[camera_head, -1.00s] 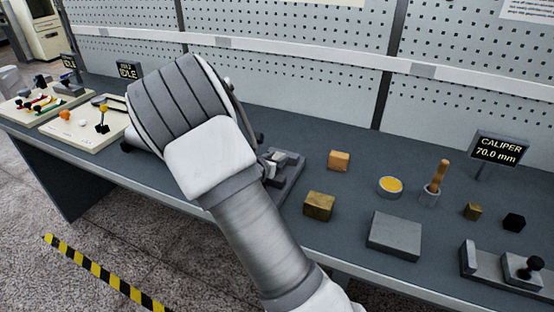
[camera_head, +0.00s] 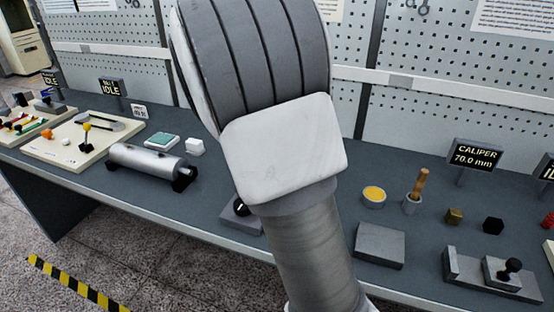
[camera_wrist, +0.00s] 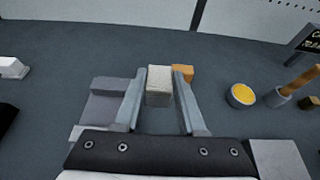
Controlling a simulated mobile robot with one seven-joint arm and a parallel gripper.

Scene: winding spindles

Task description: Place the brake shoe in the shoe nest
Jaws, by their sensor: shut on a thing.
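In the wrist view my gripper (camera_wrist: 162,104) is shut on a small pale beige block (camera_wrist: 159,84), which I take to be the brake shoe. It sits between the two grey fingers, near their tips. In the head view my arm hides the gripper and block. A grey stepped fixture (camera_wrist: 108,104) lies just left of the fingers in the wrist view; it may be the shoe nest, but I cannot tell. In the head view, part of a grey base with a round black part (camera_head: 240,208) shows left of my wrist.
An orange block (camera_wrist: 183,72) stands just beyond the right finger. To the right are a yellow-filled tin (camera_head: 374,196), a wooden-handled tool in a cup (camera_head: 416,192), a grey block (camera_head: 379,246) and a caliper sign (camera_head: 474,155). A silver cylinder (camera_head: 148,163) lies left.

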